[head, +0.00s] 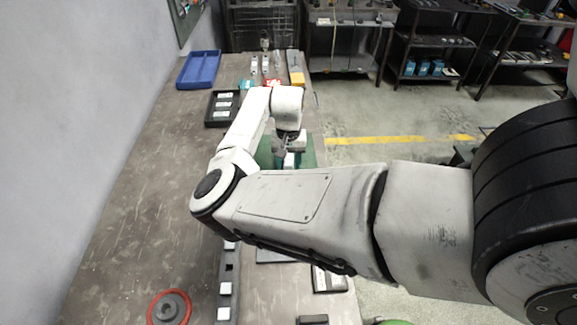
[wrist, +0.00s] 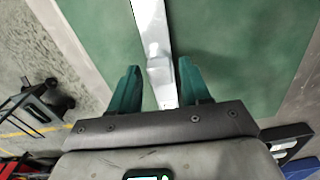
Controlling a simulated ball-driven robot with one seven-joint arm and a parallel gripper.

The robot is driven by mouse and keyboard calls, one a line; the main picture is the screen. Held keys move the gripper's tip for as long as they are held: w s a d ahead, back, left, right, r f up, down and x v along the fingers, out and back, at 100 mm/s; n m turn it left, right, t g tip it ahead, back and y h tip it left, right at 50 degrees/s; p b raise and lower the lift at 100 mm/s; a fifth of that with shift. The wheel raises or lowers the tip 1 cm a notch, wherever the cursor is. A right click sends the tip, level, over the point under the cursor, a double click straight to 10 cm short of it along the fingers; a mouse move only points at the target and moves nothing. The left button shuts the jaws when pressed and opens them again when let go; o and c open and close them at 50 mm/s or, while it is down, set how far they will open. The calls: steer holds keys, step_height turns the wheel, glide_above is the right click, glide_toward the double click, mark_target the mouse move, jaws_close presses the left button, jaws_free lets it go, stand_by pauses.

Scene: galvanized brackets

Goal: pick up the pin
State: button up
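In the wrist view, a long pale metal piece (wrist: 150,20) runs from the top edge down between my fingers, over a green mat (wrist: 235,30). A small pale raised part (wrist: 155,52) shows on it; I cannot tell whether this is the pin. My gripper (wrist: 160,82) has two green fingers apart, one on each side of the metal piece, with a gap at the left finger. In the head view my gripper (head: 289,161) points down over the green mat (head: 308,151). A pale piece below it is mostly hidden by my arm.
A black tray (head: 222,108) and a blue tray (head: 199,70) stand farther back on the bench. Small parts and a yellow block (head: 297,79) stand at the back. A red-rimmed disc (head: 170,307) lies at the front left. The bench's left side is clear.

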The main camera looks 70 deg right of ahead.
jaws_close()
steer(key=shift+r, duration=0.15)
stand_by(0.4)
